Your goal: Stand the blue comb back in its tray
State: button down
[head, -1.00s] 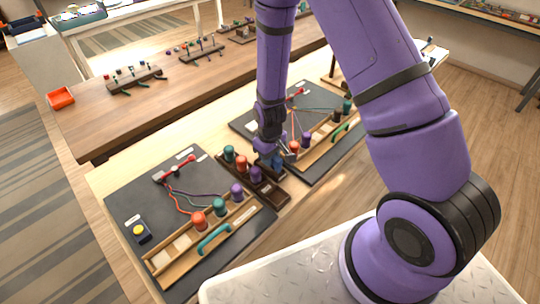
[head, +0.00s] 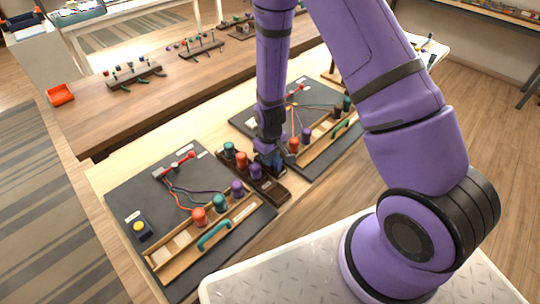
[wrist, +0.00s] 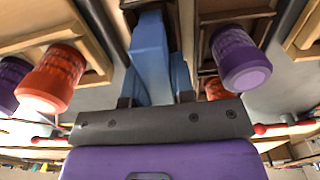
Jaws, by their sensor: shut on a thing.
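The blue comb (wrist: 150,55) is between my gripper's fingers (wrist: 156,100) in the wrist view, its body running away from the jaws. In the head view my gripper (head: 271,160) is low over the dark brown tray (head: 273,191), and a little of the comb's blue shows at the jaws. The tray also shows in the wrist view (wrist: 238,14), close to the comb. The comb's far end is at the tray, but I cannot tell whether it is seated or touching the bottom.
Teal (head: 228,150), orange (head: 241,160) and purple (head: 255,173) spools stand in the tray beside my gripper. Dark braiding boards lie on both sides, the left one (head: 135,195) with cords, spools and a teal handle (head: 214,235). The tray's front end is clear.

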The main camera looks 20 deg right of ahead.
jog(key=c, duration=0.9)
grip_release()
jog(key=shift+r, duration=0.1)
notch_tip(320, 180, up, 11)
jog(key=shift+f, duration=0.1)
jog(key=s+d+r+m+t, duration=0.1)
jog(key=s+d+r, duration=0.15)
jog(key=r, duration=0.85)
jog(key=s+d+r+m+t, duration=0.15)
jog(key=s+r, duration=0.25)
jog(key=r, duration=0.8)
jog(key=s+d+r+t, duration=0.1)
jog(key=s+r, duration=0.3)
jog(key=s, duration=0.1)
jog(key=s+d+r+m, duration=0.1)
jog(key=s+r, duration=0.3)
jog(key=s, duration=0.2)
jog(key=s+d+r+m+t, duration=0.1)
jog(key=s+r, duration=0.3)
jog(key=s, duration=0.1)
jog(key=shift+s+r+t, duration=0.25)
jog(key=shift+t, duration=0.1)
